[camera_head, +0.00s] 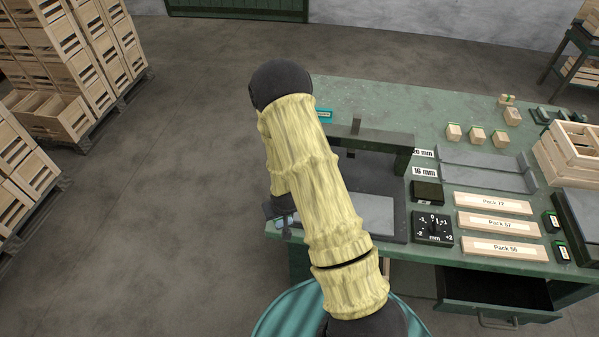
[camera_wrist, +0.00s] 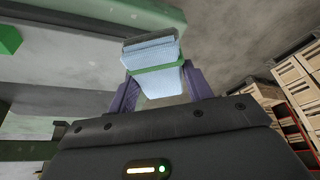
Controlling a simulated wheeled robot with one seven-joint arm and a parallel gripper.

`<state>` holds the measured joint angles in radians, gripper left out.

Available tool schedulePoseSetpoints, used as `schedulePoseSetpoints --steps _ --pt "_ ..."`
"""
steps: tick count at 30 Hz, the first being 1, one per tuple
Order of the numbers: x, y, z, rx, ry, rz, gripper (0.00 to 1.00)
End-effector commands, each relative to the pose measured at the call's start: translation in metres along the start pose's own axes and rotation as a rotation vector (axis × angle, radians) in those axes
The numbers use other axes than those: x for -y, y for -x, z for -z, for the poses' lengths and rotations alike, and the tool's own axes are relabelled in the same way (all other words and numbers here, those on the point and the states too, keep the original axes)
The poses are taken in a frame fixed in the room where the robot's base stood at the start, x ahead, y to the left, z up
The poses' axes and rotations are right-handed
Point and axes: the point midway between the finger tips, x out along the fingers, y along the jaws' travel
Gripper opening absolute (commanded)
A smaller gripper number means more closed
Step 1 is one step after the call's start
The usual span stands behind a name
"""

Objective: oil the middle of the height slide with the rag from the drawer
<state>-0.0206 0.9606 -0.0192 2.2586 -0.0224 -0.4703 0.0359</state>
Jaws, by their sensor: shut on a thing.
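My gripper (camera_wrist: 161,92) is shut on the rag (camera_wrist: 153,52), a pale blue cloth with a green band, in the wrist view. In the head view my gripper (camera_head: 284,222) is low at the left edge of the green workbench, partly behind my arm, with a bit of blue rag (camera_head: 290,219) showing. A dark green machine frame (camera_head: 385,141) stands on the bench to the right of my gripper. I cannot tell which part is the height slide; my arm hides the frame's left side. The drawer (camera_head: 500,290) under the bench is open and looks empty.
The bench (camera_head: 400,98) also carries a dial box (camera_head: 432,228), labelled pack boards (camera_head: 498,225), small wooden blocks (camera_head: 476,136) and a wooden crate (camera_head: 570,152). Crate stacks (camera_head: 75,60) stand at the far left. The floor (camera_head: 180,190) between is clear.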

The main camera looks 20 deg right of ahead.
Motion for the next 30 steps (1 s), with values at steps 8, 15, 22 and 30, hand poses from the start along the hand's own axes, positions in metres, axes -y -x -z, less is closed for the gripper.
schedulePoseSetpoints --steps 8,15,22,30 --pt "-0.002 0.000 0.000 0.000 -0.003 -0.001 0.32" --pt "-0.010 -0.001 0.006 -0.001 -0.030 -0.016 0.32" --pt "-0.069 0.000 0.041 -0.005 -0.227 -0.106 0.32" --pt "-0.110 0.007 0.061 0.000 -0.379 -0.156 0.32"
